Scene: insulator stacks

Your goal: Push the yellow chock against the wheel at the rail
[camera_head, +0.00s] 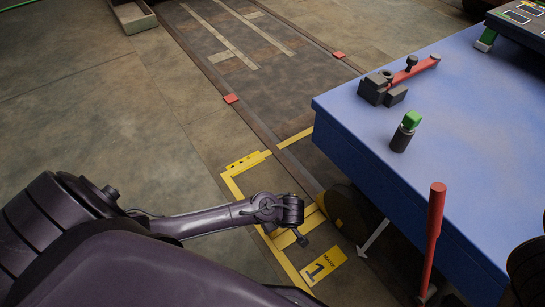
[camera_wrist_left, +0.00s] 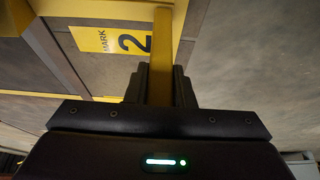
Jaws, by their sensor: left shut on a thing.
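My left gripper (camera_head: 302,236) reaches in from the left, low over the floor beside the dark wheel (camera_head: 349,212) under the blue cart. In the left wrist view its fingers (camera_wrist_left: 161,84) are shut on a yellow bar (camera_wrist_left: 162,45). The bar runs up to a wider yellow body (camera_wrist_left: 105,9), which I take as the yellow chock. In the head view yellow surfaces (camera_head: 314,219) show between my gripper and the wheel. The gripper partly hides them, and I cannot tell whether the chock touches the wheel. My right gripper is not in view.
The blue cart (camera_head: 445,100) fills the right side, with a red lever (camera_head: 433,235) at its side. A rail (camera_head: 262,133) runs towards the wheel.

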